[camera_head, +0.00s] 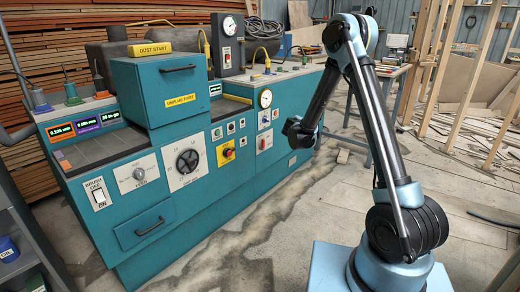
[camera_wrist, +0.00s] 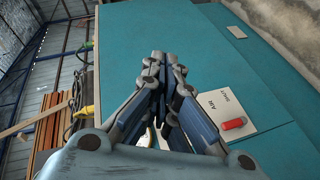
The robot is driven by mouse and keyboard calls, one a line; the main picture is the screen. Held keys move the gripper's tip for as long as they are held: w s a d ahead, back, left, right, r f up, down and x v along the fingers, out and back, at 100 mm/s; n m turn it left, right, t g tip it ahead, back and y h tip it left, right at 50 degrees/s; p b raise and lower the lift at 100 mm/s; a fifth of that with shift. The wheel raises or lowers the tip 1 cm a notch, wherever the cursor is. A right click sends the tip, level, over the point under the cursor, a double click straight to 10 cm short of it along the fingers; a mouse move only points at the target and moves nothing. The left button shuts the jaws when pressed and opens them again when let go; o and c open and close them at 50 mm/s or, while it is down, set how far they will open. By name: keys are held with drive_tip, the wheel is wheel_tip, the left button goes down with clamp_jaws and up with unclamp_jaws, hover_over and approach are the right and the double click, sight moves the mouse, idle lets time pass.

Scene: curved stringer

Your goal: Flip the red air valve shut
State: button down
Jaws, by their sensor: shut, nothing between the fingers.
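The red air valve (camera_wrist: 234,124) is a small red lever on a white plate lettered AIR and SHUT, at the lower right of the wrist view. The lever lies across the direction of the lettering. In the head view the valve (camera_head: 262,143) is a small upright red mark low on the right part of the teal machine front. My gripper (camera_wrist: 160,62) is shut and empty, its fingertips together over bare teal panel. It is left of the valve in the wrist view and apart from it. In the head view my gripper (camera_head: 297,130) is right of the valve.
The teal machine (camera_head: 190,215) carries several controls, including a red button on a yellow plate (camera_head: 226,153) and a black dial (camera_head: 187,161). A small blank white plate (camera_wrist: 237,32) is on the panel.

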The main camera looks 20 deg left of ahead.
drive_tip(key=s+a+f+n+t+y, duration=0.1)
drive_tip(key=s+a+f+n+y, duration=0.2)
drive_tip(key=a+f, duration=0.7)
drive_tip(key=s+a+f+n+y, duration=0.3)
drive_tip(key=a+f+n+y, duration=0.1)
drive_tip(key=a+f, duration=0.6)
drive_tip(key=a+n, duration=0.1)
drive_tip(key=a, duration=0.2)
drive_tip(key=shift+s+f+t, duration=0.15)
drive_tip(key=shift+f+t, duration=0.25)
drive_tip(key=shift+a, duration=0.1)
